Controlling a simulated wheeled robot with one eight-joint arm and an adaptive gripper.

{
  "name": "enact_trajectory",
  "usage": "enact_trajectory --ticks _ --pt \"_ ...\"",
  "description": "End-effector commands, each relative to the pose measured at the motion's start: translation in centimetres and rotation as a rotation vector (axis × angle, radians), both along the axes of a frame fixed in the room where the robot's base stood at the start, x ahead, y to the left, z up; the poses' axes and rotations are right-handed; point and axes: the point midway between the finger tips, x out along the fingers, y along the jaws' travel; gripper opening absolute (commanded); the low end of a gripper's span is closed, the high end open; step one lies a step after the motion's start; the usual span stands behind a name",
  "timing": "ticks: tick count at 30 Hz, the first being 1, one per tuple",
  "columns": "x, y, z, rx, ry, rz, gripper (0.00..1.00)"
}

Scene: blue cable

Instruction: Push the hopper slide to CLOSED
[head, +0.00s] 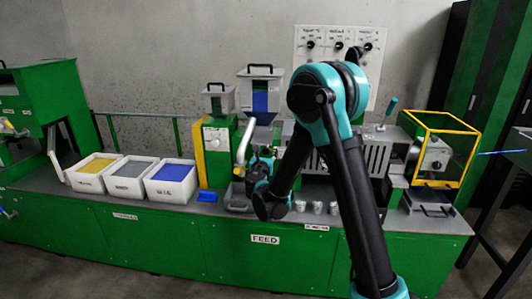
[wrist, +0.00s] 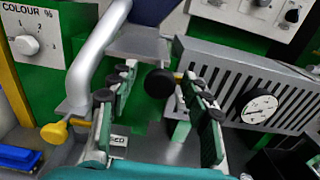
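The hopper (head: 262,95) with blue pellets stands above the machine's feed throat in the head view; its dark blue underside (wrist: 152,10) shows at the top of the wrist view. A black ball knob (wrist: 160,82) on a short yellow stem, which looks like the slide's handle, sits below it. My gripper (wrist: 156,108) is open, one finger on each side of the knob, with gaps visible. In the head view my gripper (head: 257,172) is low in front of the machine, and the knob is hidden there.
A bent silver pipe (wrist: 95,55) runs close to the left finger, with a yellow knob (wrist: 55,132) beside it. A slotted grey guard with a gauge (wrist: 258,106) is close on the right. Bins of pellets (head: 170,182) and small cups (head: 317,207) stand on the bench.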

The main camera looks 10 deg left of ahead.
Motion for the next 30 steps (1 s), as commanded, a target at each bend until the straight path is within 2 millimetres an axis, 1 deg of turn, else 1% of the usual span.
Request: enact_trajectory --ticks 1,2,11,19,22,26,30 --pt "0.0 0.0 0.0 0.000 0.000 0.000 0.42" --pt "0.0 0.0 0.0 0.000 0.000 0.000 0.38" --pt "0.0 0.0 0.0 0.000 0.000 0.000 0.01" --pt "0.0 0.0 0.0 0.000 0.000 0.000 0.00" --pt "0.5 0.0 0.0 0.000 0.000 -0.001 0.00" --pt "2.6 -0.1 0.0 0.000 0.000 -0.002 0.00" --pt "5.4 -0.2 0.0 0.000 0.000 -0.002 0.00"
